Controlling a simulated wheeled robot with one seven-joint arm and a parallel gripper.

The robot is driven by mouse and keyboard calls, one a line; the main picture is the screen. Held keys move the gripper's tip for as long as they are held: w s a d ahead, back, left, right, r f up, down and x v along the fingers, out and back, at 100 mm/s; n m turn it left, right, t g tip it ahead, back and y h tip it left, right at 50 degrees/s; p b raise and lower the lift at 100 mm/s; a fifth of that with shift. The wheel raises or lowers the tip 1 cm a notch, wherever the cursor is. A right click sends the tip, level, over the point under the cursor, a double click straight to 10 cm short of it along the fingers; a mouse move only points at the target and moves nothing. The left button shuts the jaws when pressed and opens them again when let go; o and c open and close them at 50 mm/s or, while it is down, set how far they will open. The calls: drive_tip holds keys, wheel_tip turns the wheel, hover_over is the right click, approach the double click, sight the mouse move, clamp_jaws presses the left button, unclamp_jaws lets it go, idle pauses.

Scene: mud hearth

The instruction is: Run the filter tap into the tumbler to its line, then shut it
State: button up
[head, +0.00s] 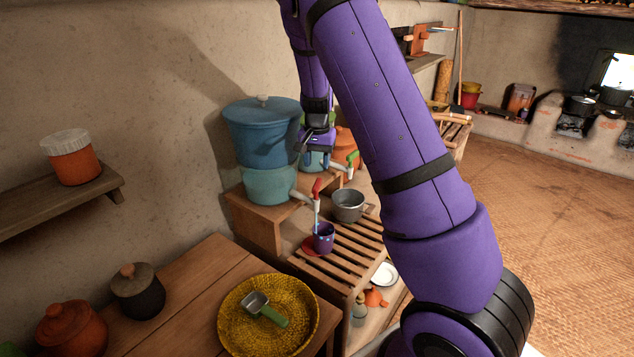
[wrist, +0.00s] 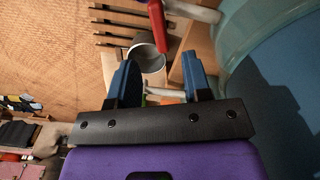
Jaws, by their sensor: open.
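The water filter has a blue upper vessel (head: 262,132) on a teal lower vessel (head: 268,185), on a wooden stand. Its tap has a red lever (head: 317,188), which stands up. A thin pale-blue stream runs from the spout into the purple tumbler (head: 323,240) on the slatted rack. The water level and line cannot be made out. My gripper (head: 306,146) is beside the blue vessel, above and apart from the red lever. In the wrist view my gripper (wrist: 158,82) is open and empty, with the red lever (wrist: 157,25) beyond the fingertips.
A second tap with a green lever (head: 353,157) is just behind. A grey pot (head: 348,205) stands on the rack (head: 345,258) near the tumbler. A yellow basket tray (head: 232,335) holding a green-handled scoop (head: 265,312) is on the front table. Woven floor lies open at right.

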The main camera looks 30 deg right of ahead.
sight(317, 183)
wheel_tip(317, 183, down, 7)
drive_tip(key=shift+f, duration=0.15)
idle(0.4)
